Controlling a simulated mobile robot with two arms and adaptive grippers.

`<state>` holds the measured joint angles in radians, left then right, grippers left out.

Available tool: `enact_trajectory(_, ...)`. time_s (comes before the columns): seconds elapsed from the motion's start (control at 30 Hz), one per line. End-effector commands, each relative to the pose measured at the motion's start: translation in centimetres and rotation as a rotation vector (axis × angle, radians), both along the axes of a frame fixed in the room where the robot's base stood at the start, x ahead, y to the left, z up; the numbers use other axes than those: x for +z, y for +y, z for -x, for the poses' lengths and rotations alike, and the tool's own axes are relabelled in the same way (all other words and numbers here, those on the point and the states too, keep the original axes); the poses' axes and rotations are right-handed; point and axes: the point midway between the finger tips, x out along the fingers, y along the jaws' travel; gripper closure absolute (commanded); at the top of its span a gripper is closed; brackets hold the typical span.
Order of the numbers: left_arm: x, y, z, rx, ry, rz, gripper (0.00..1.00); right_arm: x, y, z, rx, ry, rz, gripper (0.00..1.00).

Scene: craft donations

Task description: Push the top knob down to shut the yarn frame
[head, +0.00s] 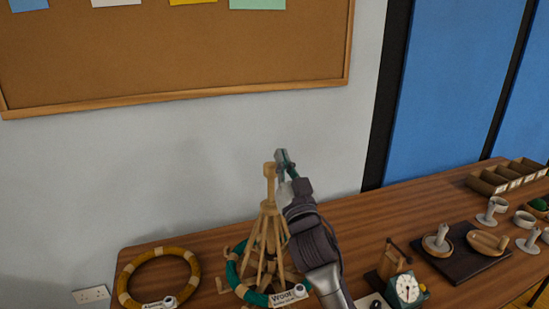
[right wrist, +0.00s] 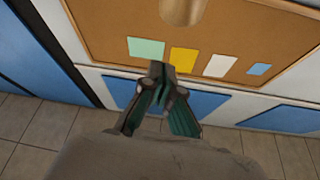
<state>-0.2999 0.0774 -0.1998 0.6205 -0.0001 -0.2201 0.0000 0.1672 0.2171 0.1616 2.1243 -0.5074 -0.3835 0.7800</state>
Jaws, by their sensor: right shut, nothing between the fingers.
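The yarn frame (head: 263,238) is a wooden stand with slanting slats below a central post, upright on the table. Its top knob (head: 269,168) is a pale wooden cap on the post. A wooden round piece that looks like the knob (right wrist: 182,10) shows at the top edge of the right wrist view. My right gripper (head: 281,156) is shut and empty, its tips just right of the knob at about its height. It also shows in the right wrist view (right wrist: 158,70). I cannot tell whether it touches the knob. My left gripper is not in view.
A green ring labelled Wool (head: 234,275) lies around the frame's foot. A brown ring (head: 126,278) lies to the left. A dial scale (head: 405,288) and a dark board (head: 460,264) with wooden pieces stand right. A corkboard (head: 180,60) hangs behind.

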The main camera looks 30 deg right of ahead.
Motion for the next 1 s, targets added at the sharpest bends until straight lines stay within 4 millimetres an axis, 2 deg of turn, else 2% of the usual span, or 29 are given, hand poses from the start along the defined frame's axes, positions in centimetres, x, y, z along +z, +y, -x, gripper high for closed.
enact_trajectory(0.03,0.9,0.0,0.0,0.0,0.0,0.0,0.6,1.0,-0.4,-1.0,-0.001,-0.001,0.001,1.0)
enact_trajectory(0.13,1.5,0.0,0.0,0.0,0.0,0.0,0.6,1.8,-0.9,-2.7,-0.001,-0.002,0.001,1.0)
enact_trajectory(0.2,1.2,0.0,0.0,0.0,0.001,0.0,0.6,-0.3,-0.7,-2.8,0.0,0.005,-0.004,1.0)
enact_trajectory(0.37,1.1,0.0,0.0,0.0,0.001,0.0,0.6,-2.0,-0.4,-3.0,-0.001,0.001,-0.003,1.0)
enact_trajectory(0.83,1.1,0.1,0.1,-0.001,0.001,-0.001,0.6,-2.7,-0.3,-3.1,0.0,0.0,0.001,1.0)
enact_trajectory(1.0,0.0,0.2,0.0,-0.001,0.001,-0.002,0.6,-4.0,-0.3,-3.1,0.001,0.001,0.001,1.0)
